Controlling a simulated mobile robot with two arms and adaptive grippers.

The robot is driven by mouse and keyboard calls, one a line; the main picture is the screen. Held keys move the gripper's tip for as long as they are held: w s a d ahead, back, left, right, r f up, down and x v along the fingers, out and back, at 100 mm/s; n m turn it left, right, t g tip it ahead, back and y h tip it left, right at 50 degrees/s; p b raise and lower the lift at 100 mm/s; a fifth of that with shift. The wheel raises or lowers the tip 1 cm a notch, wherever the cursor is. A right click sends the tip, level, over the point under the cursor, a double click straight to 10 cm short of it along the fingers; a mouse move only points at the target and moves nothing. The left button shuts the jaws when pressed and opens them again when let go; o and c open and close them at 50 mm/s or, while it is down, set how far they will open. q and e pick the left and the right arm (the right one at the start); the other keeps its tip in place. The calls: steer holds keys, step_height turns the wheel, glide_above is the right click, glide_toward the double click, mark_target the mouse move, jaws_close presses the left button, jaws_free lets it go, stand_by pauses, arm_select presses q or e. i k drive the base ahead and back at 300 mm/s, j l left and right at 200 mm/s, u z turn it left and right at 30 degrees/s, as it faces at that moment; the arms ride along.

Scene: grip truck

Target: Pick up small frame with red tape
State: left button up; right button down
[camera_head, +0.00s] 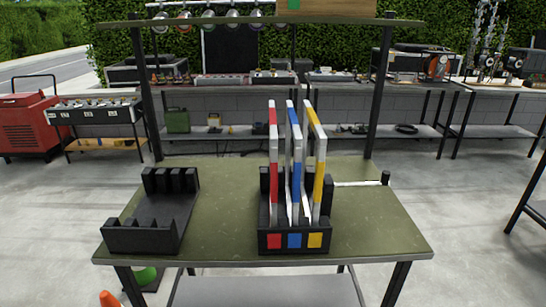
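The small frame with red tape (273,182) stands upright in a black slotted holder (294,241) on the green table. It is the leftmost of three frames, thin and pale with red bands. A frame with blue tape (296,165) stands beside it, and a frame with yellow tape (319,180) is on the right. The holder's front carries red, blue and yellow squares, with the red one at the left. Neither of my grippers is in view.
An empty black slotted holder (150,237) stands at the table's left. Bare green tabletop (225,215) lies between the holders. Dark posts rise at the table's back corners, with a shelf overhead. Workbenches stand behind, and an orange cone (109,299) is on the floor in front.

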mark_target(273, 131)
steer(key=i+j, duration=0.2)
steer(key=j, duration=0.15)
steer(key=i+j, duration=0.15)
steer(key=j, duration=0.2)
steer(key=i+j, duration=0.2)
steer(key=j, duration=0.15)
